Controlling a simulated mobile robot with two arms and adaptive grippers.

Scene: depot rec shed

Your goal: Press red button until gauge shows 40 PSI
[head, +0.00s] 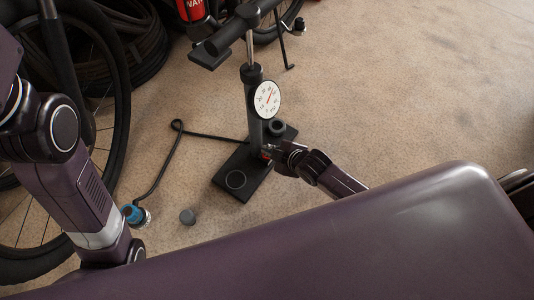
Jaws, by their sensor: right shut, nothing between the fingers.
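A black floor pump stands on the carpet with its flat base (237,181) and upright barrel (254,118). Its round white gauge (267,99) has a red needle pointing up and slightly right; the numbers are too small to read. A small red spot, apparently the red button (265,156), shows low on the pump, partly hidden by my right gripper. My right gripper (271,152) is shut and empty, with its tips at the red spot; I cannot tell whether they press it. My left arm comes down at the left; its gripper is hidden behind my body.
A black hose (160,172) runs from the pump to a blue-ringed end (132,213) beside my left arm. A small grey cap (187,216) lies on the carpet. A bicycle wheel (117,130) stands at left. Carpet at right is clear.

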